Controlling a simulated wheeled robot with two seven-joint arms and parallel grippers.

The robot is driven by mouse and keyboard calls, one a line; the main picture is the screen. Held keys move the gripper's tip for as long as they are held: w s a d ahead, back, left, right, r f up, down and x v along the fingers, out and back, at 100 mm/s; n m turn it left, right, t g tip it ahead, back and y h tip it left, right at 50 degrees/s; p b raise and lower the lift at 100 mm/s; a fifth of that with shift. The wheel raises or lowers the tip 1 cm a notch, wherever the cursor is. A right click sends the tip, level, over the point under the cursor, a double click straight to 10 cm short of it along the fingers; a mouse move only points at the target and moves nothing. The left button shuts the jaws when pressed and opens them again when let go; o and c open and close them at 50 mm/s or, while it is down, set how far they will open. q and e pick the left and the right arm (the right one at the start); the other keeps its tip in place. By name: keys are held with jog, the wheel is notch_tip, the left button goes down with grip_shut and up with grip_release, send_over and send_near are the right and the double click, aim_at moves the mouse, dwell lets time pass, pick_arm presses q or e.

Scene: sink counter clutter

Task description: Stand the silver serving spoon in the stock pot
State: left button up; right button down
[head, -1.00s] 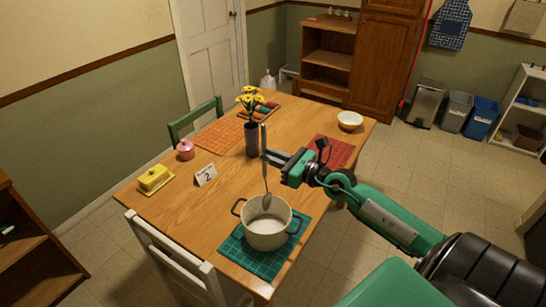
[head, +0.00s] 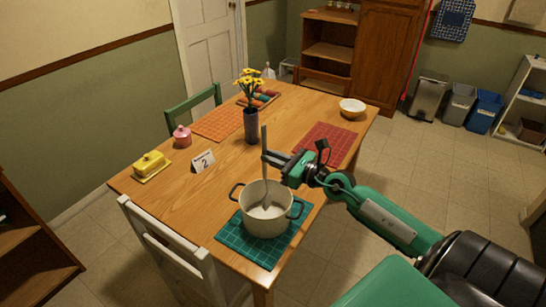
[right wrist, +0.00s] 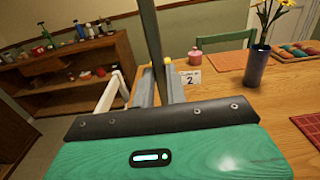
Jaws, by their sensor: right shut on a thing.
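The silver serving spoon (head: 264,147) is upright, bowl end down, with its lower part inside the cream stock pot (head: 264,222). The pot stands on a green mat near the table's front end. My right gripper (head: 266,158) is shut on the spoon's handle, above the pot's rim. In the right wrist view the handle (right wrist: 150,35) rises between the fingers. I cannot tell whether the spoon's bowl touches the pot's floor. My left gripper is not in view.
The green mat (head: 232,243) lies under the pot. A dark vase (head: 251,126) with yellow flowers stands behind the spoon. A number card (head: 203,162), yellow butter dish (head: 150,165) and pink pot (head: 182,137) are to the left. A white chair (head: 175,250) is at the near left edge.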

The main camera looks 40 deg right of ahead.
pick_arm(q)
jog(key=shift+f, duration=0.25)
pick_arm(e)
jog(key=shift+f, duration=0.3)
jog(key=c, duration=1.3)
grip_release()
jog(key=shift+c, duration=0.2)
